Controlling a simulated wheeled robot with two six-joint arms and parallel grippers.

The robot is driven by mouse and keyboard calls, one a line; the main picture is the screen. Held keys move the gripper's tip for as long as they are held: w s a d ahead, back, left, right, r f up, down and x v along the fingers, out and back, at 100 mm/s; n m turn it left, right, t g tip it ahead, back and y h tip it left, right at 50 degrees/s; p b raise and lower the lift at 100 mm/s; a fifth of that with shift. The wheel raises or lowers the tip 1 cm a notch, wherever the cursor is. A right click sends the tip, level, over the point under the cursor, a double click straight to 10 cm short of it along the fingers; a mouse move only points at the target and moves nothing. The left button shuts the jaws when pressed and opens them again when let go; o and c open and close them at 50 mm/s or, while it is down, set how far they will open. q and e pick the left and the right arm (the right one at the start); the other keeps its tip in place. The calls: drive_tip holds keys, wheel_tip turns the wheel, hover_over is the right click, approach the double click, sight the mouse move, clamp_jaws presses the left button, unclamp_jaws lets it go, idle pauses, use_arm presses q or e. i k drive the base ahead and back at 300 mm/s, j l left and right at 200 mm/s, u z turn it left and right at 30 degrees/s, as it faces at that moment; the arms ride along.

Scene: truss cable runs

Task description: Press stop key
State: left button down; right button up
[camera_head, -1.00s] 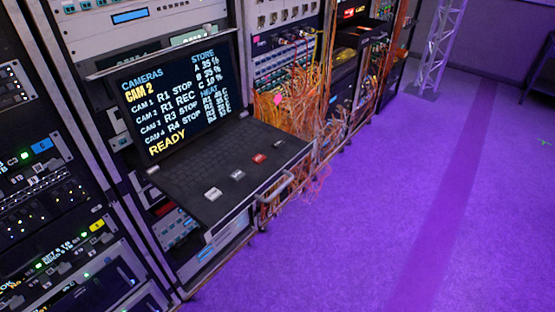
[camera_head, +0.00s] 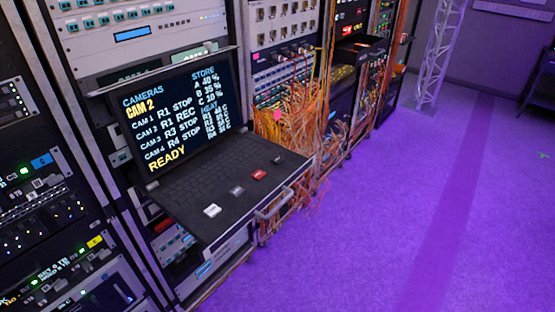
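A pull-out console with a dark keyboard tray (camera_head: 190,187) juts from the rack, left of the picture's middle. Its front strip carries a white key (camera_head: 212,210), a grey key (camera_head: 237,190), a red key (camera_head: 258,175) and a small dark key (camera_head: 277,160). Their labels are too small to read, so I cannot tell which one is the stop key. Neither of my grippers is in view.
Equipment racks (camera_head: 40,200) stand left of and behind the console. A tangle of orange cables (camera_head: 300,120) hangs just right of the tray. A metal truss (camera_head: 440,60) stands at the back right. The purple-lit floor (camera_head: 400,220) is open to the right.

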sight(278, 161)
drive_tip(key=l+u, duration=0.3)
drive_tip(key=l, duration=0.7)
drive_tip(key=l+u, duration=0.3)
drive_tip(key=l, duration=0.7)
drive_tip(key=k, duration=0.05)
